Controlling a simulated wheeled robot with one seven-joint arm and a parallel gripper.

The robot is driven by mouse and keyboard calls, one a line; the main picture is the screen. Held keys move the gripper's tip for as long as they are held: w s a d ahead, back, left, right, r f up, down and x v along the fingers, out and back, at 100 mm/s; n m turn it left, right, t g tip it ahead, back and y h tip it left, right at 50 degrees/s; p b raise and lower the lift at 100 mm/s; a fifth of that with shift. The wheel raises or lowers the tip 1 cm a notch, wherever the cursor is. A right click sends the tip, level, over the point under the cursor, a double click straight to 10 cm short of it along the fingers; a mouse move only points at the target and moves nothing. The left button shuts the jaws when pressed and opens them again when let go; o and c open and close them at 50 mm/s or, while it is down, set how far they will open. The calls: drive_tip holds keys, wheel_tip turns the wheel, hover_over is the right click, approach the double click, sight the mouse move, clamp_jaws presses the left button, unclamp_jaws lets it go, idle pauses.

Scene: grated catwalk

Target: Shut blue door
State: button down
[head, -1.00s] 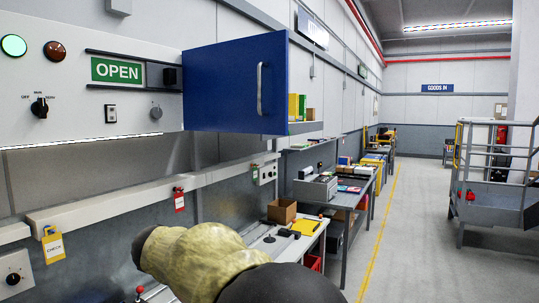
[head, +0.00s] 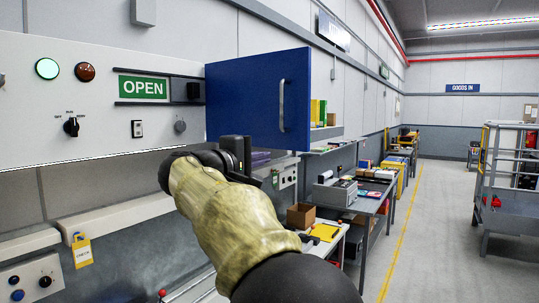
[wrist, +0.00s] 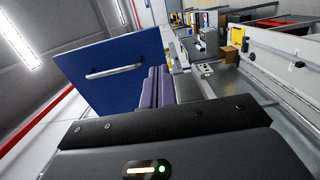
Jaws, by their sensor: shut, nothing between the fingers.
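The blue door (head: 243,95) stands open, swung out from the wall, to the right of a white panel. Its upright silver bar handle (head: 281,105) is near its right edge. The door also shows in the wrist view (wrist: 105,68), tilted, with its handle (wrist: 113,71) facing me. My gripper (head: 264,157) is just below the door's lower edge in the head view. Its purple-grey fingers (wrist: 157,75) are together and empty, beside the door's edge in the wrist view. I cannot tell whether they touch the door. The space behind the door is hidden.
The white panel (head: 95,90) carries a green OPEN sign (head: 142,87), lamps and knobs. A grey ledge (head: 110,220) with a yellow tag (head: 82,252) runs below. Benches with boxes (head: 300,215) line the wall to the right.

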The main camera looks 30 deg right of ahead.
sight(298, 150)
drive_tip(key=p+x, duration=0.6)
drive_tip(key=x, duration=0.6)
drive_tip(key=shift+w+d+f, duration=0.1)
drive_tip(key=shift+w+d, duration=0.05)
drive_tip(key=shift+d, duration=0.2)
drive_tip(key=shift+d, duration=0.1)
